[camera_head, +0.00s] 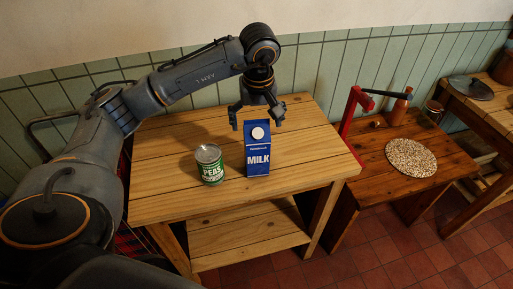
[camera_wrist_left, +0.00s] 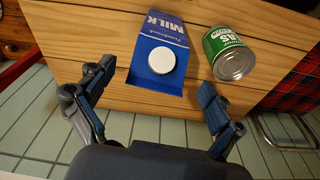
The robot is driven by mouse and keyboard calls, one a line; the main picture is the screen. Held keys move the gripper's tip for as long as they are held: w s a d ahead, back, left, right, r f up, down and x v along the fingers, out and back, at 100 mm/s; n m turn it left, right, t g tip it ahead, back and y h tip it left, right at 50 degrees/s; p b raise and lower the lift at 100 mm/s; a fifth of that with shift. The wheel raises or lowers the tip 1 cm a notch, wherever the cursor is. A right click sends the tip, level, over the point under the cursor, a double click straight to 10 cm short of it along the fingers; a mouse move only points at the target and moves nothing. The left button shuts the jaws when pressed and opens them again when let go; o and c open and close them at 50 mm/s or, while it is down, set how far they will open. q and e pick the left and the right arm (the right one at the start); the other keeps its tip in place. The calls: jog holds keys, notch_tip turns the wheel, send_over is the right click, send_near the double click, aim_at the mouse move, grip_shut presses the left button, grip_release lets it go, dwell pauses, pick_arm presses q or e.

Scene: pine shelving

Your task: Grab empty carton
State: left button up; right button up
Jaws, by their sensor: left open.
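A blue milk carton (camera_head: 257,155) with a white round cap stands upright on the pine shelf unit's top (camera_head: 180,147). My left gripper (camera_head: 258,120) is open and empty, pointing down just above and behind the carton. In the left wrist view the carton (camera_wrist_left: 160,50) is ahead of the gap between the open fingers (camera_wrist_left: 153,108), with its cap facing the camera. The fingers appear apart from the carton. Whether the carton is empty cannot be seen. My right gripper is not in view.
A green peas can (camera_head: 209,165) stands just left of the carton; the left wrist view shows it beyond one finger. A lower wooden table (camera_head: 440,165) to the right holds a speckled round mat (camera_head: 411,158), a red-framed object (camera_head: 352,110) and a bottle (camera_head: 400,106). A tiled wall is behind.

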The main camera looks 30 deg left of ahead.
aim_at(257, 126)
pick_arm(q)
jog(key=f, duration=0.1)
jog(key=f+p, duration=0.1)
jog(key=f, duration=0.1)
jog(key=w+f+p, duration=0.1)
jog(key=shift+a+f, duration=0.3)
jog(key=shift+a, duration=0.05)
jog(key=shift+w+f, duration=0.1)
jog(key=shift+f, duration=0.35)
jog(key=shift+c, duration=0.3)
jog(key=c, duration=1.1)
